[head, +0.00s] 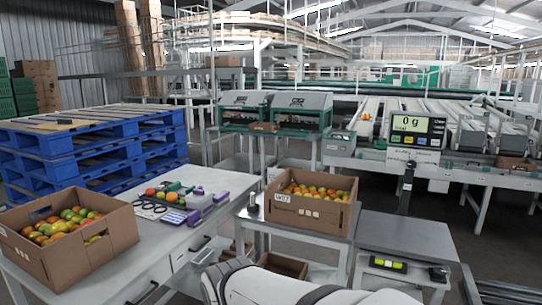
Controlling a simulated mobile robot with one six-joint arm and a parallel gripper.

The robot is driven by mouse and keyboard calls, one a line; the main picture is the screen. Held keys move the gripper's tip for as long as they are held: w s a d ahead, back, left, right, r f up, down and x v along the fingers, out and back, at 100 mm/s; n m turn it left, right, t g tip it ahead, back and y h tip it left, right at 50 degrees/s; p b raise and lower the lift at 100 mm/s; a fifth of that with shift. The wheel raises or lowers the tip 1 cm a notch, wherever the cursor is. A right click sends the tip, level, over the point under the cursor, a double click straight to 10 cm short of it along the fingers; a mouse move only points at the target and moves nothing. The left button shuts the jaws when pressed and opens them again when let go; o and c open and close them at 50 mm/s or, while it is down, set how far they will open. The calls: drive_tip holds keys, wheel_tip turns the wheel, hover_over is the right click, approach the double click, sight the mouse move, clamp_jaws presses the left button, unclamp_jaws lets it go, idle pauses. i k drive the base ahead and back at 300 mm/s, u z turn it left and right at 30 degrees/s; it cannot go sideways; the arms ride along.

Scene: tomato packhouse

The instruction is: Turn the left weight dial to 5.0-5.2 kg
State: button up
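I cannot make out the left weight dial. Two grey-and-green machines stand side by side in the middle distance: the left machine (243,110) and the right machine (300,115). Any dials on them are too small to read. A small grey control box (339,142) is to the right of the right machine, and its details are unclear. A scale display (416,130) further right reads 0 g. White-and-grey parts of my arm show at the bottom centre. My gripper is not in view.
A near-left table (75,265) holds a cardboard box of tomatoes (122,232), with loose fruit and tools behind. Another tomato box (335,221) stands on a centre table. A grey bench (405,236) is right of it. Blue pallets (60,147) are stacked left.

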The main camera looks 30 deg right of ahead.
sight(411, 164)
drive_tip(key=i, duration=1.3)
drive_tip(key=z, duration=2.95)
drive_tip(key=i, duration=0.95)
drive_tip(key=u, duration=0.05)
